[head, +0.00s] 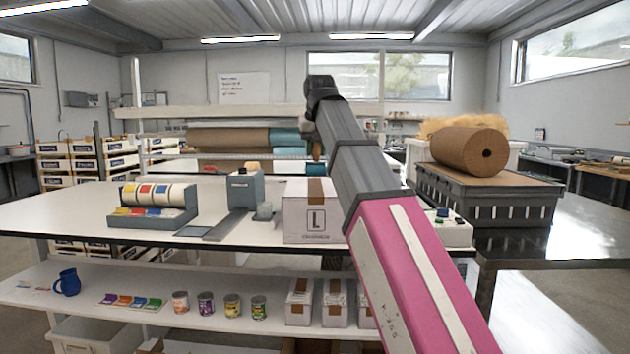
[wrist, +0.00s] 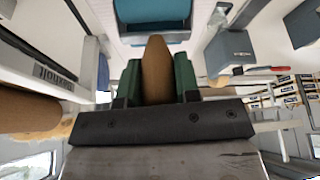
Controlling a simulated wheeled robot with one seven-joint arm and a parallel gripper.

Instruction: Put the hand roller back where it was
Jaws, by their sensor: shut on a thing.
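My gripper (wrist: 157,82) has green fingers shut on a tapered wooden-brown piece, which I take to be the handle of the hand roller (wrist: 156,60). The rest of the roller is hidden or cannot be told apart in the wrist view. In the head view, my arm reaches forward over the bench, and a small brown bit of the held roller (head: 317,151) shows below the wrist. It is held in the air above the white bench (head: 120,205), behind the carton marked L (head: 308,215). My arm hides part of the bench beyond.
A tape rack (head: 152,205) and a grey-blue dispenser (head: 243,188) stand on the bench left of the carton. Brown and teal paper rolls (head: 230,138) hang behind. A large brown roll (head: 470,150) lies on a grey crate (head: 500,205) at right. The bench's left end is clear.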

